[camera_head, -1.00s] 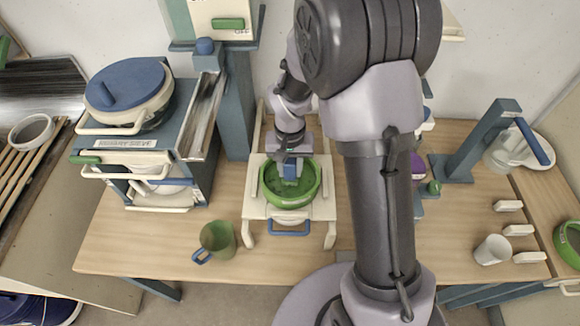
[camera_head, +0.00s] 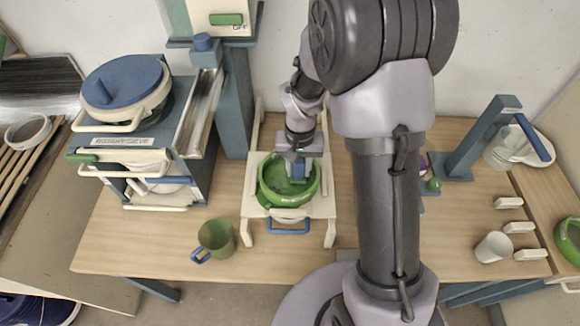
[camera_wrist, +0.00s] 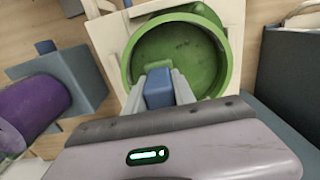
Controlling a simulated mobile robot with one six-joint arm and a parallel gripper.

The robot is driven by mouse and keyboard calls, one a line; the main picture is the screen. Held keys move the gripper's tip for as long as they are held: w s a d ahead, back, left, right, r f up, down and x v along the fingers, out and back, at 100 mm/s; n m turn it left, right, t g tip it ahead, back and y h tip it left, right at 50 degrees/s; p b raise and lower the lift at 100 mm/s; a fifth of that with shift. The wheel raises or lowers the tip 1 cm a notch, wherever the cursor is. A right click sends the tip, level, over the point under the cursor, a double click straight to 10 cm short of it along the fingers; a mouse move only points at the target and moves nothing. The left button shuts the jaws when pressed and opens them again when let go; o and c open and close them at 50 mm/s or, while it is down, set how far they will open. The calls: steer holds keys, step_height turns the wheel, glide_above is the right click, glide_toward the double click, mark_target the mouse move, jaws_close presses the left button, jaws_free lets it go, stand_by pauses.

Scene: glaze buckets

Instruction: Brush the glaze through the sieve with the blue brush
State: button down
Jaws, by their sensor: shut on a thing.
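The green sieve (camera_head: 266,190) sits on a cream stand (camera_head: 250,206) in the middle of the table. Green glaze (camera_head: 284,184) shows inside it, and the sieve also shows in the wrist view (camera_wrist: 222,50). My gripper (camera_head: 298,166) is over the right back part of the sieve. It is shut on the blue brush (camera_wrist: 158,90), whose blue handle shows between the fingers in the wrist view. The brush's lower end is inside the sieve's rim; its bristles are hidden, so I cannot tell whether they touch the mesh.
A green mug (camera_head: 217,238) stands left of the stand. A rotary sieve machine (camera_head: 140,145) stands at the left. A white cup (camera_head: 493,248) and several white blocks are at the right. My arm hides part of the table.

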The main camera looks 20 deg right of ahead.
steer(key=shift+s+d+f, duration=0.1)
steer(key=shift+s+d, duration=0.15)
steer(key=shift+d, duration=0.25)
glide_above(278, 179)
steer(key=shift+a, duration=0.15)
steer(key=d, duration=0.2)
steer(key=s+d, duration=0.1)
steer(key=d, duration=0.1)
steer(key=s+d, duration=0.1)
steer(key=d, duration=0.1)
steer(key=shift+s+d, duration=0.1)
steer(key=shift+d, duration=0.25)
